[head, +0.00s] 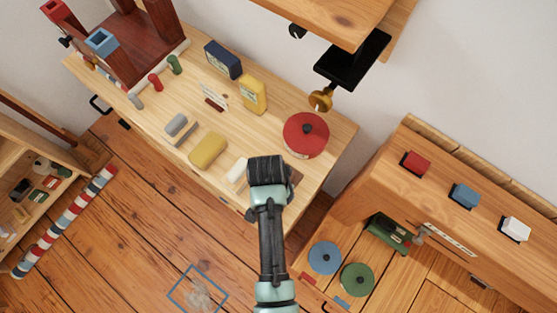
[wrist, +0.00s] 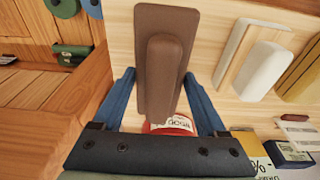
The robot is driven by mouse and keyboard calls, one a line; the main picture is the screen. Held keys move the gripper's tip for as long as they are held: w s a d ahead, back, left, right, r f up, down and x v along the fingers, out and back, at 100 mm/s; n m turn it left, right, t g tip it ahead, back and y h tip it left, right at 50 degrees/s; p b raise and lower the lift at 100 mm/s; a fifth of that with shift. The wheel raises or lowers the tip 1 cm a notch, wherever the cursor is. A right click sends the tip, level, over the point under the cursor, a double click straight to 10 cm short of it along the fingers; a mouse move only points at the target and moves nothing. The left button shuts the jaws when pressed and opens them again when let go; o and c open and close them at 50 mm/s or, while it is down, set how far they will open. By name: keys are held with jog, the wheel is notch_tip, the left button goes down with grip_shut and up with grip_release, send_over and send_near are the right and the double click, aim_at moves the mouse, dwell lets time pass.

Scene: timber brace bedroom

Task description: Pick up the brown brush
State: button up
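The brown brush (wrist: 165,60), a flat brown slab with a raised rounded grip, fills the middle of the wrist view. In the head view only a small brown edge of it (head: 294,176) shows beside my gripper (head: 270,180), which hides the rest. In the wrist view my gripper (wrist: 158,78) has its two blue fingers spread wide, one on each side of the brush.
On the wooden bench (head: 330,140), a white block (head: 238,170), a yellow block (head: 207,150) and a red round lid (head: 305,135) stand close by. A yellow box (head: 253,94) is farther back.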

jog(key=c, duration=0.8)
notch_tip(320, 180, up, 10)
jog(key=shift+r, duration=0.1)
